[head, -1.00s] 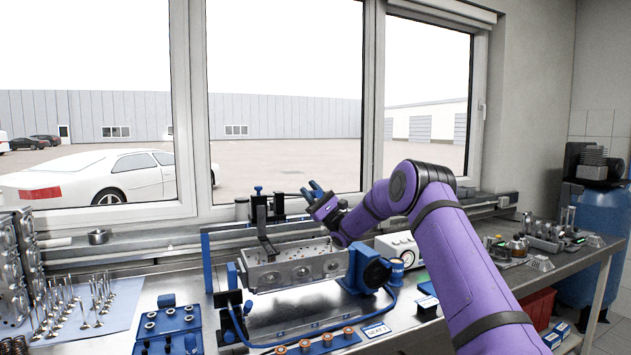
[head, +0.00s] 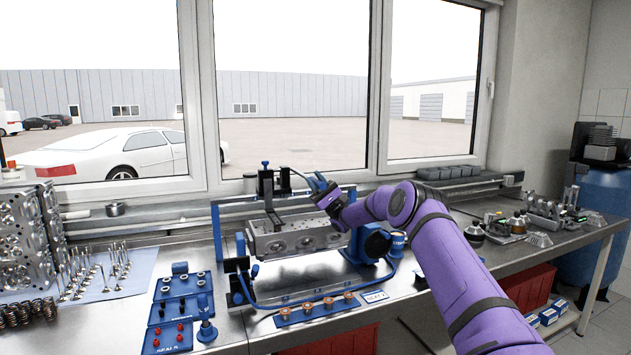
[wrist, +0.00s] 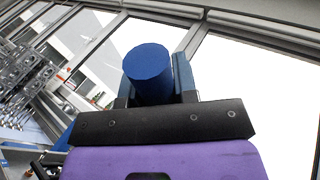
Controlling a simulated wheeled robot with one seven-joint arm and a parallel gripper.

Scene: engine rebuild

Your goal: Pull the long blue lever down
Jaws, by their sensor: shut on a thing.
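The long blue lever shows as a thick blue cylindrical grip (wrist: 150,72) between the two fingers in the wrist view. In the head view its thin dark rod (head: 298,173) runs from the black and blue fixture (head: 266,190) toward my gripper (head: 317,183). My gripper is shut on the lever's grip, above the right part of the grey cylinder head (head: 285,238). The fingers hide most of the grip in the head view.
The cylinder head sits in a blue-ended stand with a blue hose (head: 392,272). Blue trays (head: 178,287) with small parts and a blue mat (head: 140,272) with valves lie left. The window (head: 290,100) is behind. A steel bench strip at the front is clear.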

